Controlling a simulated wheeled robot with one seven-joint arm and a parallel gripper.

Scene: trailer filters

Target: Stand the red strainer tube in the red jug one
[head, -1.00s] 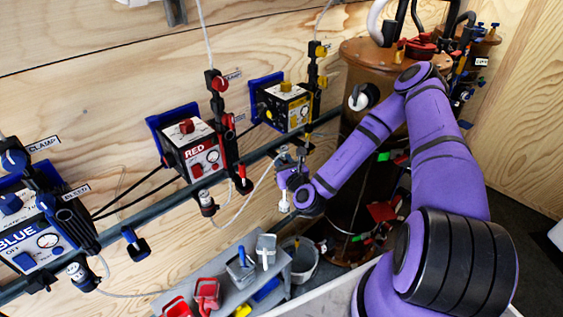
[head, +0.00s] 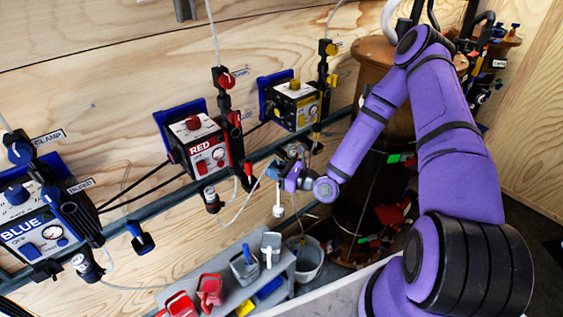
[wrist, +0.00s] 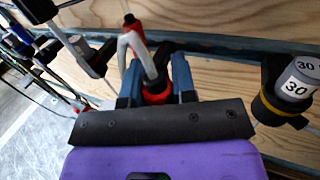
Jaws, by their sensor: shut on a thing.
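My gripper (head: 284,175) is in front of the rail, below and right of the red control box (head: 197,146). It is shut on the red strainer tube, whose pale lower end (head: 278,208) hangs down below it, clear of the shelf. In the wrist view the tube's red collar (wrist: 157,93) sits between my blue fingers (wrist: 155,82), with a white curved piece above it. Two red jugs stand on the grey shelf, one at the front left (head: 181,304) and one beside it (head: 210,289). I cannot tell which is jug one.
A grey-blue jug (head: 244,266) and a white-topped jug (head: 270,247) stand farther along the grey shelf (head: 251,286). A grey bucket (head: 308,262) is right of it. The dark rail (head: 160,213), blue box (head: 36,228) and yellow box (head: 294,104) line the wall.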

